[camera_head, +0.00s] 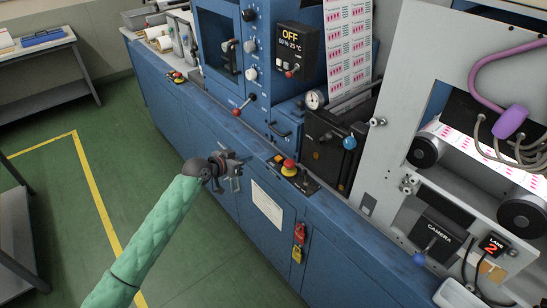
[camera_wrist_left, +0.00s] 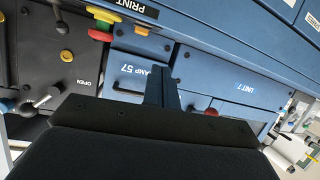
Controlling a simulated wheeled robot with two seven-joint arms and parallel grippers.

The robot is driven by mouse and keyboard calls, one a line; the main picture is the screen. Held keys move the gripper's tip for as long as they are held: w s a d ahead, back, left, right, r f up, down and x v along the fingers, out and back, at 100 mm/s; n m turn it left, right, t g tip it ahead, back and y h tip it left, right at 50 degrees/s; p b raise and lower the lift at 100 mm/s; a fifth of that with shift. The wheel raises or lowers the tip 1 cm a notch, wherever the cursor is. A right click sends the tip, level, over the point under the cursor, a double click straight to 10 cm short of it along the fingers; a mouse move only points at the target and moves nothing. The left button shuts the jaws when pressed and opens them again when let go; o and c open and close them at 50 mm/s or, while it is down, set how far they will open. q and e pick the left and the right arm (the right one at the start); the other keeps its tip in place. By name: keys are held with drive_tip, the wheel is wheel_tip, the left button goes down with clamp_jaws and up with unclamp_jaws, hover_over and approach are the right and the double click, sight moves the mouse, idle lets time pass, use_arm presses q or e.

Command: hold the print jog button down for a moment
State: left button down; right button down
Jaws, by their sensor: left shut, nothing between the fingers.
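A small control panel labelled PRINT (camera_wrist_left: 138,8) is at the top of the left wrist view, turned in the picture. I cannot read which one is the jog button.
The blue machine ledge (camera_head: 345,222) runs diagonally, with a grey panel (camera_head: 392,125) and printed web (camera_head: 347,50) above. A lever with a red knob (camera_head: 237,112) sticks out farther along.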

use_arm(q)
drive_tip(key=r, duration=0.1)
drive_tip(key=s+d+r+m+h, duration=0.1)
drive_tip(key=d+r+m+h, duration=0.1)
drive_tip(key=shift+s+d+r, duration=0.1)
drive_tip(key=shift+s+d, duration=0.15)
drive_tip(key=shift+w+d, duration=0.1)
